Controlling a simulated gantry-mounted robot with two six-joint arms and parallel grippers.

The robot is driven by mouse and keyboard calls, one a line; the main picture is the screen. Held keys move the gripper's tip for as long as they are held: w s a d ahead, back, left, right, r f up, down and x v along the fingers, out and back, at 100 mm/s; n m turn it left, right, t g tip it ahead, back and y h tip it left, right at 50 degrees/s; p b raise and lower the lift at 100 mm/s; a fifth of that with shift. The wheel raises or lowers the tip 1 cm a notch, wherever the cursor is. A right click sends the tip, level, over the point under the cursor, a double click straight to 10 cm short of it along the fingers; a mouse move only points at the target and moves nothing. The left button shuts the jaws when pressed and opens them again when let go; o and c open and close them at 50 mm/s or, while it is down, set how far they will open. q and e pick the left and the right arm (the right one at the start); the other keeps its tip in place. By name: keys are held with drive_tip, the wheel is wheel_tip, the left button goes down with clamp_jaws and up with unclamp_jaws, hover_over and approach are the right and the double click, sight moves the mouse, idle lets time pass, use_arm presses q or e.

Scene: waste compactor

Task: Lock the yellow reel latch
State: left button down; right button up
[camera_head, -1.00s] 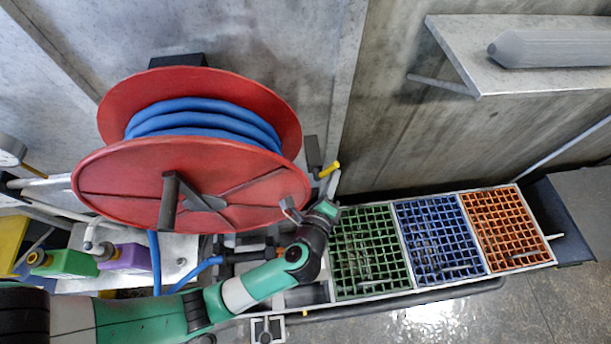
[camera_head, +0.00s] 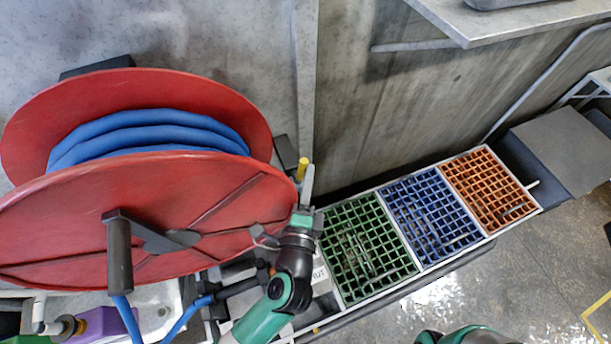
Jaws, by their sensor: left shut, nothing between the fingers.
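The yellow reel latch (camera_head: 303,169) is a small yellow handle at the right edge of the big red hose reel (camera_head: 215,200). It stands nearly upright beside a dark bracket (camera_head: 286,157). My left gripper (camera_head: 309,172) points up from its wrist, with its grey fingers shut and empty. The fingertips are just right of the yellow latch, touching or very close; I cannot tell which. The reel carries blue hose (camera_head: 150,135) and a dark crank handle (camera_head: 119,255) on its front disc. My right gripper is out of view; only a green part of that arm shows at the bottom edge.
Green (camera_head: 365,250), blue (camera_head: 430,215) and orange (camera_head: 488,185) grid crates stand in a row to the right. A metal shelf (camera_head: 490,25) juts from the wall at upper right. A purple container (camera_head: 103,325) is at lower left. The floor at lower right is clear.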

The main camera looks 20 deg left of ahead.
use_arm(q)
drive_tip(key=s+d, duration=0.5)
drive_tip(key=s, duration=0.3)
drive_tip(key=shift+b, duration=0.3)
drive_tip(key=shift+d+r, duration=0.1)
idle(0.5)
